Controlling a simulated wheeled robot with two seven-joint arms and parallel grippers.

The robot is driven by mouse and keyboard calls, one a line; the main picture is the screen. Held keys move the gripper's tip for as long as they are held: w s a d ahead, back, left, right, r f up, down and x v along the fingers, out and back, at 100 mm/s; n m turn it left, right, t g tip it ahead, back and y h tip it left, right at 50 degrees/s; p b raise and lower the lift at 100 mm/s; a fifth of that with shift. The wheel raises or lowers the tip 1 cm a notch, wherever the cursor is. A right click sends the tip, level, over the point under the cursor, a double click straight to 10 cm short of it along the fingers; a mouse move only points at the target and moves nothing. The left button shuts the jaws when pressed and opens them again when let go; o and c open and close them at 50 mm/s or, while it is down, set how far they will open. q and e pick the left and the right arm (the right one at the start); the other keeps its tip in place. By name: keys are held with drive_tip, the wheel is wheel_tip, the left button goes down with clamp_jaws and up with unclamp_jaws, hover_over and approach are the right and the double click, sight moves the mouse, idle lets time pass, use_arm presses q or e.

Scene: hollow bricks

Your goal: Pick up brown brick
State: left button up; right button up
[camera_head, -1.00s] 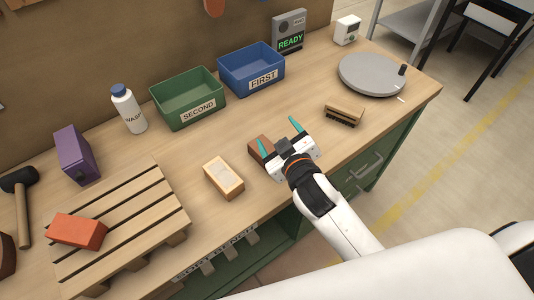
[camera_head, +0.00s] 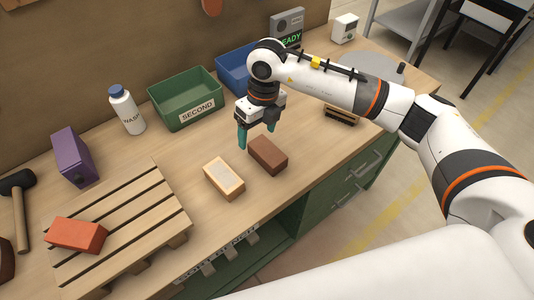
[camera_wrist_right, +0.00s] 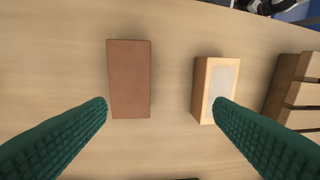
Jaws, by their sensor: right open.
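The brown brick (camera_head: 268,155) lies flat on the workbench, right of a pale yellow brick with a light top (camera_head: 224,178). My right gripper (camera_head: 257,134) is open and empty, pointing down just behind the brown brick in the head view. In the right wrist view the brown brick (camera_wrist_right: 129,79) lies ahead of the open fingers (camera_wrist_right: 160,106), nearer the left one. The pale brick (camera_wrist_right: 217,88) lies ahead of the right finger there. Neither brick is held. My left gripper is not in view.
An orange-red brick (camera_head: 76,234) lies on a wooden pallet (camera_head: 128,213) at left. A green bin marked SECOND (camera_head: 185,98) and a blue bin (camera_head: 236,68) stand behind the gripper. A brush (camera_head: 341,115) lies to the right. Bare bench surrounds the brown brick.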

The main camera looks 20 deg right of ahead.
sight(267, 150)
drive_tip(key=shift+h, duration=0.8)
drive_tip(key=d+f, duration=0.1)
drive_tip(key=f, duration=0.1)
drive_tip(key=d+f+p, duration=0.1)
drive_tip(key=f, duration=0.1)
drive_tip(key=w+d+f+p, duration=0.1)
drive_tip(key=shift+f, duration=0.4)
wheel_tip(267, 150, down, 5)
drive_tip(key=shift+a+r+p, duration=0.1)
drive_tip(key=shift+a+p, duration=0.05)
drive_tip(key=shift+p, duration=1)
drive_tip(key=shift+f, duration=0.35)
drive_tip(key=c, duration=1.4)
drive_tip(key=shift+r, duration=0.1)
